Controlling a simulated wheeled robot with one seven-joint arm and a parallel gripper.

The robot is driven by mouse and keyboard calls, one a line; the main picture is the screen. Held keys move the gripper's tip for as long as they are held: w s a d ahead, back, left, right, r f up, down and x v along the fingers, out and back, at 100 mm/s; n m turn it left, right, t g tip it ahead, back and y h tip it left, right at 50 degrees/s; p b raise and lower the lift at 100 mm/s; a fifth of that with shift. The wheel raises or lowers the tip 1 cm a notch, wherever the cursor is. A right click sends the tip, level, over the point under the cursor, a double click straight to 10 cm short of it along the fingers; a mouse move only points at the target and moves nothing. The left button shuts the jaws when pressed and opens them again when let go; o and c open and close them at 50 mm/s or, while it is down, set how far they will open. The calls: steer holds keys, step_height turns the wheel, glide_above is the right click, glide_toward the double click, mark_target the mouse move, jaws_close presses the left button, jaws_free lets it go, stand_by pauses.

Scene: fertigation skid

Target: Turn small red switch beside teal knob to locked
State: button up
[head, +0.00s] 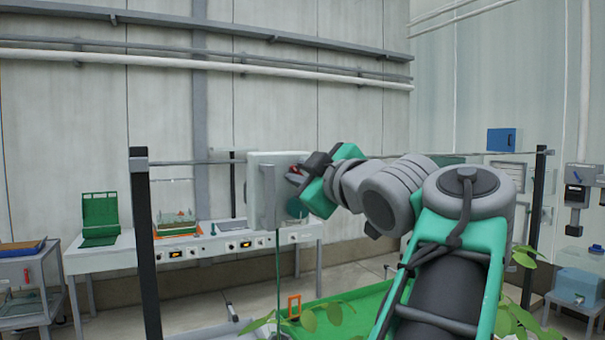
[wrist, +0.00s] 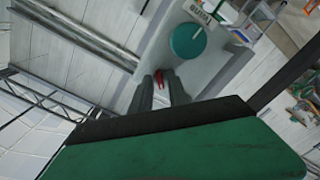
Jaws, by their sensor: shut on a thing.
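The small red switch (wrist: 158,78) is on the pale panel of a light box, next to the round teal knob (wrist: 187,41). In the wrist view my gripper (wrist: 160,84) has its two grey fingers at the red switch, shut on it. In the head view the box (head: 262,190) hangs on a rail, and my gripper (head: 293,175) reaches its right side. A bit of red (head: 295,168) shows at the fingertips, and the teal knob (head: 296,208) shows just below. Most of the switch is hidden by the fingers, so its exact angle cannot be told.
A dark post (head: 146,245) stands left of the box, another (head: 538,225) at the right. A bench (head: 205,240) with green and orange items is behind. Leafy plants and a green tray (head: 345,312) lie below the box.

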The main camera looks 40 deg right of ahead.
steer(key=shift+m, duration=0.4)
jaws_close()
steer(key=m, duration=0.3)
steer(key=shift+m, duration=0.3)
steer(key=m+p, duration=0.1)
steer(key=m, duration=0.3)
steer(key=shift+m, duration=0.3)
steer(key=m+p, duration=0.2)
steer(key=m, duration=0.2)
steer(key=m+p, duration=0.1)
steer(key=m, duration=0.4)
steer(key=shift+f+p, duration=0.1)
steer(key=shift+p, duration=0.3)
steer(key=o, duration=0.6)
jaws_free()
